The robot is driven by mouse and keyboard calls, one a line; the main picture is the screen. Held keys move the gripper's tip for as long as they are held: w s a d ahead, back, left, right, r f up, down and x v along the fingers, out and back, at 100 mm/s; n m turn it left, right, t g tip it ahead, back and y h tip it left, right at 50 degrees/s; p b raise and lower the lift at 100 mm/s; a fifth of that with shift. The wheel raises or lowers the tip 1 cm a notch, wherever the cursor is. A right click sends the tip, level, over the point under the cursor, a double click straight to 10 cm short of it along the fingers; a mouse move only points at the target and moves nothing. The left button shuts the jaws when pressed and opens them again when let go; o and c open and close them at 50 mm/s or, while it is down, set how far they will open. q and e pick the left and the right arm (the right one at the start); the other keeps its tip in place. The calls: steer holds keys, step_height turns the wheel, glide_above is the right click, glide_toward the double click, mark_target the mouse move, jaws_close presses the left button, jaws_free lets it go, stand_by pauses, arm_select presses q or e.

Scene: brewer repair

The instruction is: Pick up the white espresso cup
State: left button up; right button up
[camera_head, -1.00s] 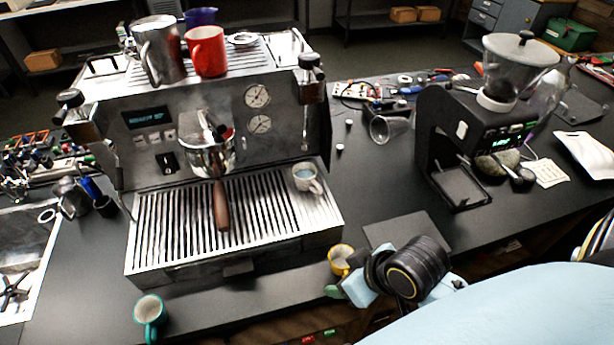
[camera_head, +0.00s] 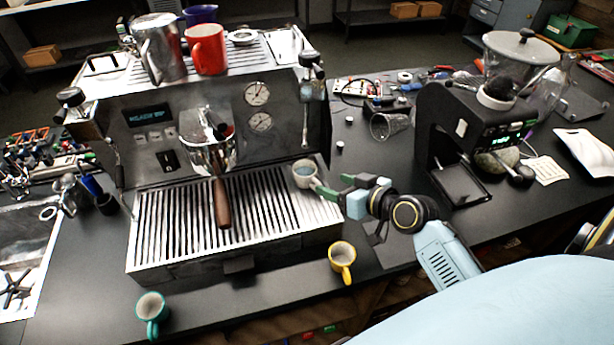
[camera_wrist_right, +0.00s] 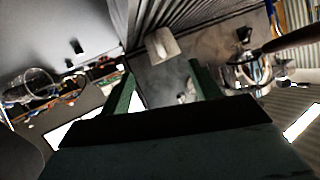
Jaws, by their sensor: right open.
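The white espresso cup (camera_head: 304,173) stands upright on the right end of the espresso machine's slatted drip tray (camera_head: 165,254). My left gripper is not in view.
A portafilter (camera_head: 222,203) with a brown handle juts over the tray left of the cup. A yellow cup (camera_head: 342,257) and a teal cup (camera_head: 151,307) stand on the counter in front. A grinder (camera_head: 468,140) stands at the right. Red and steel vessels sit on the machine top.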

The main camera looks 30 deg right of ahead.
mark_target(318, 182)
steer(key=shift+a+p+x, duration=0.15)
steer(key=shift+p+x, duration=0.1)
steer(key=shift+x, duration=1.5)
steer(key=shift+a+p+x, duration=0.15)
steer(key=shift+p+x, duration=0.1)
steer(key=shift+x, duration=1.5)
steer(key=shift+s+f, duration=0.2)
jaws_close()
steer(key=shift+s+r, duration=0.1)
steer(key=shift+r, duration=0.1)
